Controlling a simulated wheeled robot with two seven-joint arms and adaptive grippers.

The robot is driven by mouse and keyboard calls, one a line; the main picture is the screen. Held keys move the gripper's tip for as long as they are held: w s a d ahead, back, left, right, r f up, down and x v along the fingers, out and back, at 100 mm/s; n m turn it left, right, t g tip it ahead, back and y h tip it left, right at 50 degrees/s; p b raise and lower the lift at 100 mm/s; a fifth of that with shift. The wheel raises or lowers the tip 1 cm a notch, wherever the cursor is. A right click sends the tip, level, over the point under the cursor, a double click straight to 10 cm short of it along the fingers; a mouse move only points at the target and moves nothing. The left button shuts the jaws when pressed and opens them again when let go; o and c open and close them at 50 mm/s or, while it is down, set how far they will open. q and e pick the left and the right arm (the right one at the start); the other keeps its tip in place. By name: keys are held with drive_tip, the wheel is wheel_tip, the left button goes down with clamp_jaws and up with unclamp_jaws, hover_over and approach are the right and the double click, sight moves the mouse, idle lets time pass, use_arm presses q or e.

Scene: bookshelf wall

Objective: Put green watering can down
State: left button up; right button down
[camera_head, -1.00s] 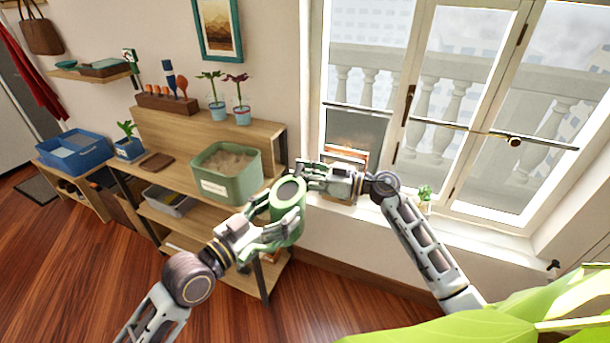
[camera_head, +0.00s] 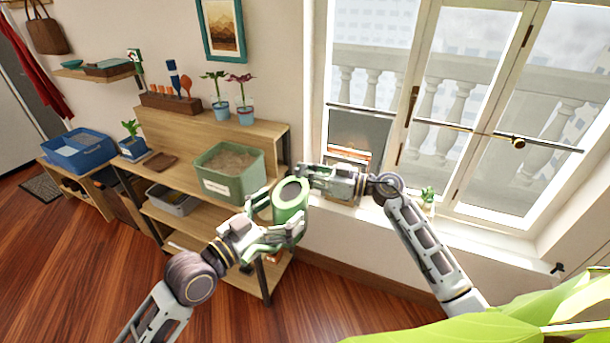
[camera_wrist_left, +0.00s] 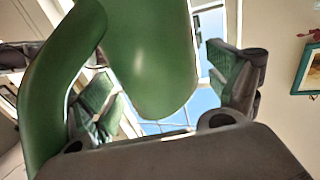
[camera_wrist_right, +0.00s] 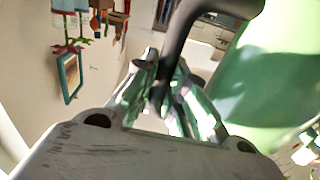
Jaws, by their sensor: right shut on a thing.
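The green watering can (camera_head: 290,213) is held in the air in front of the shelf's right end in the head view, its round mouth facing up toward me. My right gripper (camera_head: 304,177) is at its far upper side. In the right wrist view its fingers (camera_wrist_right: 166,95) are closed on a dark curved bar, seemingly the can's handle; the can's body (camera_wrist_right: 265,85) is beside them. My left gripper (camera_head: 281,240) is below, at the can's near side. In the left wrist view its fingers (camera_wrist_left: 170,90) are spread on either side of the can (camera_wrist_left: 150,60), with a gap at the right finger.
A green planter box of soil (camera_head: 233,186) stands on the wooden shelf (camera_head: 178,172), just left of the can. A grey bin (camera_head: 170,200) sits lower. The windowsill (camera_head: 460,237) and a small plant (camera_head: 427,195) are right. Large leaves (camera_head: 500,318) cover the lower right.

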idle(0.4)
use_arm(q)
drive_tip(key=shift+r, duration=4.85)
drive_tip(key=shift+w, duration=0.15)
